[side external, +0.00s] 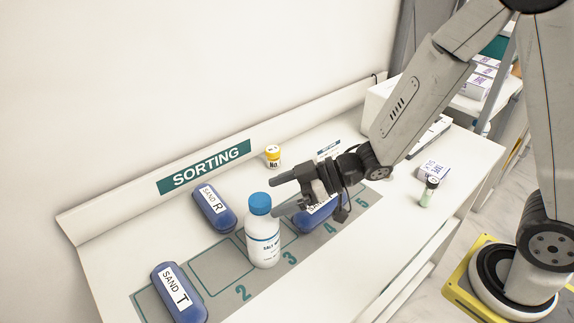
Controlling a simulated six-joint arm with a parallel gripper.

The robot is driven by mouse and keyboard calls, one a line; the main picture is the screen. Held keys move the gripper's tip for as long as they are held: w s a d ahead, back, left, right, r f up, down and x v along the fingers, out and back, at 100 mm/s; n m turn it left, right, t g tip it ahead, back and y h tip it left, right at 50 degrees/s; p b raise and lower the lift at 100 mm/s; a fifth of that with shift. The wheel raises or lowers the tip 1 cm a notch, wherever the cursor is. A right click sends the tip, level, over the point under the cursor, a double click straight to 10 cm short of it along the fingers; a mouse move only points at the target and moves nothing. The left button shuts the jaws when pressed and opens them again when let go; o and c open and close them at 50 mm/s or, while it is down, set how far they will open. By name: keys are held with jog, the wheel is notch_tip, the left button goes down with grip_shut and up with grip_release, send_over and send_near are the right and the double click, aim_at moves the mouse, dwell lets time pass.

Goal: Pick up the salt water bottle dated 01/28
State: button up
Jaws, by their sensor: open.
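A white bottle with a blue cap (262,236) stands upright on the table near the marks 2 and 3. Its label begins with "SALT"; the rest and any date are too small to read. My gripper (277,196) is open and lies nearly level, with its fingertips close to the right side of the bottle's neck. I cannot tell whether a finger touches the bottle. No other salt water bottle is clearly in view.
Blue cases marked SAND T (178,293) and SAND R (213,209) lie to the left. Another blue case (315,221) lies partly under my gripper. A small yellow-capped jar (273,157) stands behind.

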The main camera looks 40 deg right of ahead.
aim_at(263, 199)
jog(key=shift+w+a+f, duration=0.25)
jog(key=shift+w+a, duration=0.05)
jog(key=shift+a, duration=0.1)
jog(key=shift+a, duration=0.1)
jog(key=shift+x, duration=2.55)
jog(key=shift+w, duration=0.1)
grip_shut()
